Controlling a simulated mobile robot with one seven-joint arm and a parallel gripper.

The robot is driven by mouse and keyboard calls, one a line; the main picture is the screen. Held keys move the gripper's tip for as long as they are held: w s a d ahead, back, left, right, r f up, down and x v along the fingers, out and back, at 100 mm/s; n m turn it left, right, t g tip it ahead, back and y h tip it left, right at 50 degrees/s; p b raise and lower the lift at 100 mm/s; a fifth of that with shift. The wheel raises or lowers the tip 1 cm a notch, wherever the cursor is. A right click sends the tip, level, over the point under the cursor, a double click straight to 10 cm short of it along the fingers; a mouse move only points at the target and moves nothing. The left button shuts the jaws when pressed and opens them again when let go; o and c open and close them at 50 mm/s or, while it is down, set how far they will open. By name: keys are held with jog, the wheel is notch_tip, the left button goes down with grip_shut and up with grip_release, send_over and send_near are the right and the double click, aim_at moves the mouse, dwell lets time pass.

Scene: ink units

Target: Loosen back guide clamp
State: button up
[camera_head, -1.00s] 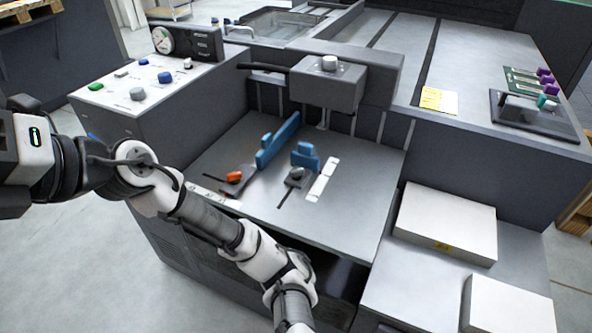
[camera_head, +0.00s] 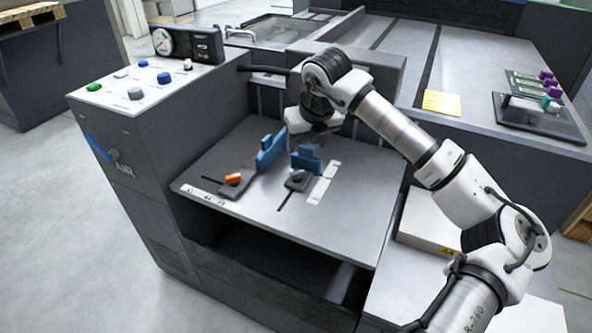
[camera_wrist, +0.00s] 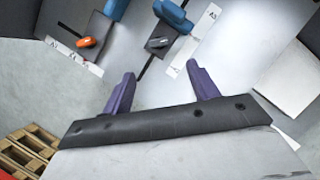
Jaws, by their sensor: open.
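Two guide clamps lie on the grey feed table (camera_head: 235,205); I cannot tell from any label which is the back one. One has an orange knob (camera_head: 233,179) beside the long blue guide (camera_head: 268,154). The other has a grey knob (camera_head: 296,176) by the smaller blue guide (camera_head: 308,165), close to the paper scale strip. My gripper (camera_wrist: 160,69) is open and empty, its two purple fingers apart. In the wrist view the grey knob (camera_wrist: 158,43) lies just beyond the fingertips, and the orange knob (camera_wrist: 86,42) is to the left. In the head view my wrist hides most of the fingers.
The control panel (camera_head: 150,80) with coloured buttons and a gauge stands at left. A dark overhanging unit (camera_head: 385,70) is behind my wrist. White paper stacks (camera_head: 425,225) lie at right, partly behind my arm. The table's front half is clear.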

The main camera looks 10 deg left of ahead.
aim_at(298, 172)
jog(key=x, duration=1.3)
jog(key=shift+w+a+f+p, duration=0.1)
jog(key=shift+a+f+p, duration=0.1)
jog(key=shift+p, duration=0.1)
jog(key=shift+c, duration=0.3)
jog(key=c, duration=0.9)
